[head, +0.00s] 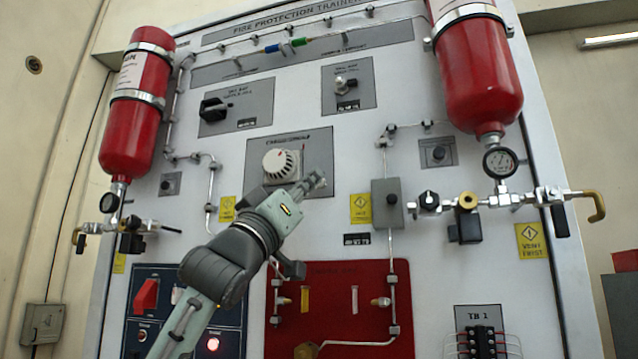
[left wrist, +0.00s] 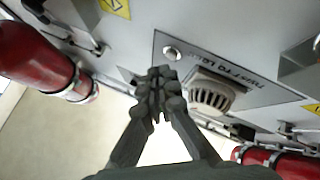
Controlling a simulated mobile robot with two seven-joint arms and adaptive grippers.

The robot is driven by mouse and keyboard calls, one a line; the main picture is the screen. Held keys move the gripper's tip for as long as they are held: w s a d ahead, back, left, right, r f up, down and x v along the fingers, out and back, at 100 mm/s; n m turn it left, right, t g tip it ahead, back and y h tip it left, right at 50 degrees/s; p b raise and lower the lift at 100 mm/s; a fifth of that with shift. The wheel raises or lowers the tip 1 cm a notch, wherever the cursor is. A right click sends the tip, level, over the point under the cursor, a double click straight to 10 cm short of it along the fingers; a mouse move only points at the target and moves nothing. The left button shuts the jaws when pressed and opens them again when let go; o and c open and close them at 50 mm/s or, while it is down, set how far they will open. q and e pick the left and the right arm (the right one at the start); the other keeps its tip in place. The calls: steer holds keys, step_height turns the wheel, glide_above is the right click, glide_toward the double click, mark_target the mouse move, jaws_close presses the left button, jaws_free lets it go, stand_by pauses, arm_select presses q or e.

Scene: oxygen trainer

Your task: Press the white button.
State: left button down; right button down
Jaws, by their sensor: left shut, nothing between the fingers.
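A small pale round button (left wrist: 172,53) shows in the left wrist view, set in the grey plate (left wrist: 160,40) beside the white vented dome (left wrist: 210,94). In the head view the dome (head: 281,165) sits on the same grey plate (head: 312,146) at mid-panel; I cannot make out the pale button there, and my gripper covers part of the plate. My left gripper (head: 318,181) is shut and empty, its fingertips in front of the plate's lower right. In the left wrist view the closed fingertips (left wrist: 158,82) appear just below the button; I see no clear contact. My right gripper is not in view.
Red cylinders hang at the left (head: 137,105) and right (head: 475,75) of the white panel. A grey box (head: 387,204) with a dark knob stands right of my gripper. Below are a red plate (head: 340,290) and a red switch (head: 146,296). Thin pipes project from the panel.

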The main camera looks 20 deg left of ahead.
arm_select(q)
steer(key=shift+s+a+b, duration=0.1)
steer(key=shift+s+b, duration=0.2)
steer(key=shift+s, duration=2.2)
